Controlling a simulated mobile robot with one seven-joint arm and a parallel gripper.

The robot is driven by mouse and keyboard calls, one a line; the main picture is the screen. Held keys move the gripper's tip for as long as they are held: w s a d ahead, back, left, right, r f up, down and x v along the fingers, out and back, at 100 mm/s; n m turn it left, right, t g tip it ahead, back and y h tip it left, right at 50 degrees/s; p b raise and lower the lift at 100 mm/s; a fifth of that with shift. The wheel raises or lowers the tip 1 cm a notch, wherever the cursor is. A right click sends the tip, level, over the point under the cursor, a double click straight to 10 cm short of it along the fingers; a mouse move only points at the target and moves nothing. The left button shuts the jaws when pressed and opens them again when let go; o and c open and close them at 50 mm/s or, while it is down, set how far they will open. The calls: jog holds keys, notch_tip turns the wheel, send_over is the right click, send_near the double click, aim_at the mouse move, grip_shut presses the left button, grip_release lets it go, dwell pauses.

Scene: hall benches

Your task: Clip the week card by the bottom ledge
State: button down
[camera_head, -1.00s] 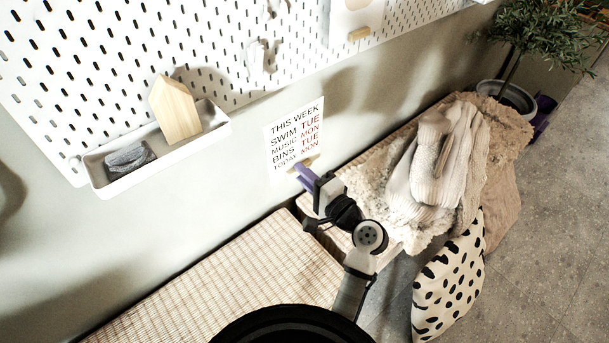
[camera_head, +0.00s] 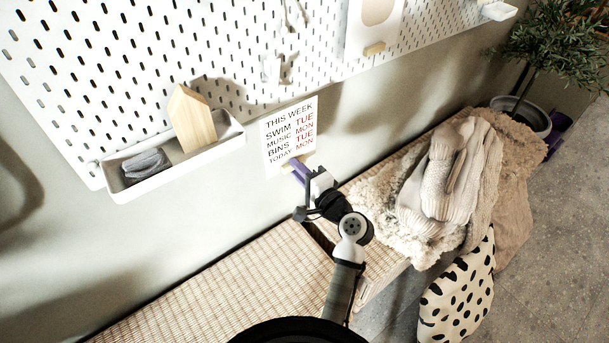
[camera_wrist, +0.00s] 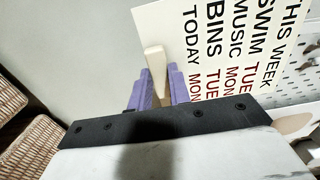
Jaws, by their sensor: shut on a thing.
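The white week card (camera_head: 289,134), printed "THIS WEEK" in black and red, is upright in front of the wall, right of the bottom ledge. A small wooden clip (camera_head: 311,162) is at its lower edge. My gripper (camera_head: 297,171) has purple fingers and is shut on the clip below the card. In the wrist view the clip (camera_wrist: 155,60) stands out between the fingers (camera_wrist: 158,88), against the card's edge (camera_wrist: 215,50). The bottom ledge (camera_head: 150,184) is a white tray on the pegboard's lower left. I cannot tell the gap between card and wall.
A wooden house (camera_head: 191,120) and a grey folded thing (camera_head: 147,164) are in the ledge. A pegboard (camera_head: 130,60) is above, with another clipped card (camera_head: 375,15). Below are a woven-topped bench (camera_head: 235,285), a fleece with knitwear (camera_head: 440,180) and a spotted cushion (camera_head: 458,295).

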aim_at(291, 154)
jog(key=shift+x, duration=2.6)
jog(key=shift+r+p, duration=1.45)
jog(key=shift+r, duration=0.3)
jog(key=c, duration=1.2)
grip_release()
jog(key=shift+c, duration=0.2)
jog(key=shift+s+d, duration=0.1)
jog(key=shift+s+d+f, duration=0.1)
jog(key=shift+s+d, duration=0.1)
jog(key=shift+s, duration=0.05)
jog(key=b+v, duration=0.3)
jog(key=v, duration=1)
jog(key=shift+b, duration=0.4)
